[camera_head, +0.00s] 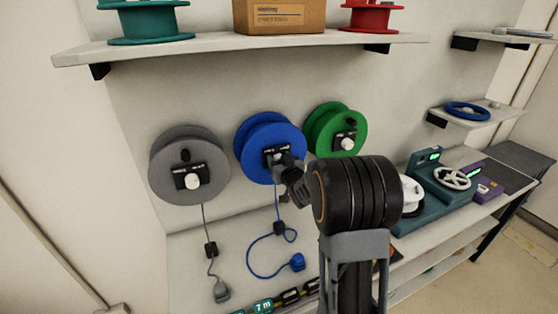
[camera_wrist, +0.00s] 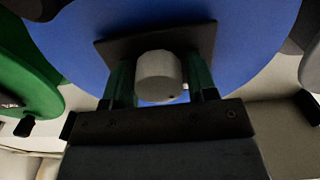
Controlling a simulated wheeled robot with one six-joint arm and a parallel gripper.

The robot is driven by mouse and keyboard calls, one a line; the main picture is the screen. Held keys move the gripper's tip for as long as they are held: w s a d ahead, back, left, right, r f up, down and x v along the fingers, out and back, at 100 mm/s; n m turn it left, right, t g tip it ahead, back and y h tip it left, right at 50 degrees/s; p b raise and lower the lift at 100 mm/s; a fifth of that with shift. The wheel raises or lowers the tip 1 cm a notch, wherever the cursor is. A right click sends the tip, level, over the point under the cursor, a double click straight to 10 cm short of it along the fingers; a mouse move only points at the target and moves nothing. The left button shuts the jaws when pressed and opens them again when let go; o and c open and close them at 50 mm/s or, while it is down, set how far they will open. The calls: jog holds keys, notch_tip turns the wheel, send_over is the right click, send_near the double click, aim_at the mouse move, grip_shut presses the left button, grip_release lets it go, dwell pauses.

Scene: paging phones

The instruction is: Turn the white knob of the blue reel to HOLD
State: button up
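The blue reel (camera_head: 252,147) hangs on the wall between a grey and a green reel. The plate's lettering and the knob's setting are not readable.
The grey reel (camera_head: 164,162) and green reel (camera_head: 322,122) hang close on either side. A blue cord (camera_head: 254,262) with a plug lies below on the counter (camera_head: 195,262). A shelf (camera_head: 215,43) runs above. Teal and purple devices stand at the right.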

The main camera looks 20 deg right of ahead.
jog(key=c, duration=0.6)
jog(key=shift+m+b, duration=0.35)
jog(key=shift+m, duration=0.05)
jog(key=shift+f+m+b, duration=0.15)
jog(key=shift+m+b, duration=0.5)
jog(key=shift+m, duration=0.45)
jog(key=m+b, duration=0.1)
jog(key=m, duration=0.2)
jog(key=shift+d+m, duration=0.15)
jog(key=shift+m, duration=0.15)
jog(key=m, duration=1.1)
jog(key=shift+p, duration=0.4)
jog(key=shift+m, duration=0.3)
